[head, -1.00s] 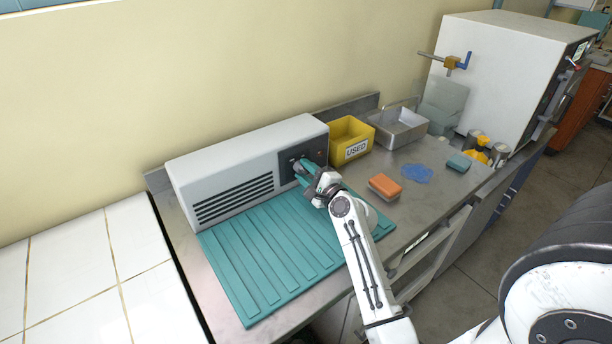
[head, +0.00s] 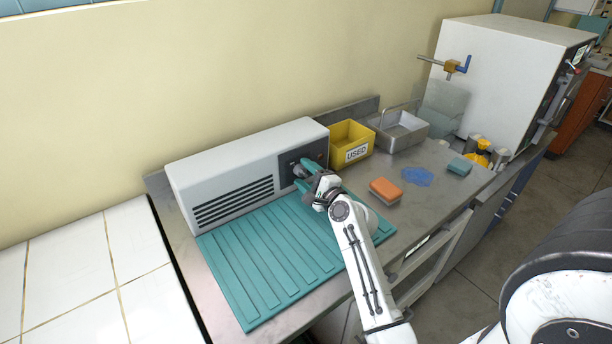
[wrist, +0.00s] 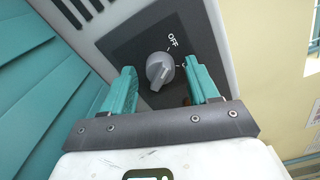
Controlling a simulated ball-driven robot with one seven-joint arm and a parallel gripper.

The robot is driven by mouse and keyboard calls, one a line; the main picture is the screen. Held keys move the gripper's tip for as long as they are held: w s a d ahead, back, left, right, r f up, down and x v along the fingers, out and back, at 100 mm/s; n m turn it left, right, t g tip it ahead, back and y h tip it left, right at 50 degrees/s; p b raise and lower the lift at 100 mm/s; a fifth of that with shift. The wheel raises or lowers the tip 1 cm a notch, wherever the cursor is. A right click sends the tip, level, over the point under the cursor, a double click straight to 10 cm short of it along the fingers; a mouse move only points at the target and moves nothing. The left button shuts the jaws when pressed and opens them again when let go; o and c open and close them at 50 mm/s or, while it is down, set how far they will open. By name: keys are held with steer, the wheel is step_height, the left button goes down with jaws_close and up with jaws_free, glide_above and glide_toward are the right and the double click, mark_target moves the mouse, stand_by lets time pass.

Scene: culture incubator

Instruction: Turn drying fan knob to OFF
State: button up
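The drying fan (head: 240,170) is a light grey box with black vent slots, standing against the wall. Its grey knob (wrist: 159,70) sits on a dark panel (wrist: 130,48). An OFF label (wrist: 174,40) is printed above and right of the knob, and a second label beside it is partly hidden by a finger. The knob's raised grip is tilted and its exact pointing is hard to tell. My gripper (wrist: 162,88) has teal fingers spread apart, one on each side of the knob, with visible gaps to it. In the head view my gripper (head: 309,178) is at the panel and partly covers the knob.
A ribbed teal drying mat (head: 262,262) lies in front of the fan. A yellow USED bin (head: 357,153) stands right of it, beside a metal basket (head: 408,137). An orange sponge (head: 385,190) and a blue cloth (head: 416,177) lie on the counter to the right.

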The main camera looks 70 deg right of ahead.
steer(key=b+v, duration=0.1)
steer(key=v, duration=0.9)
steer(key=shift+a+f, duration=0.1)
steer(key=shift+f, duration=0.05)
steer(key=shift+s+a, duration=0.2)
steer(key=shift+s, duration=0.1)
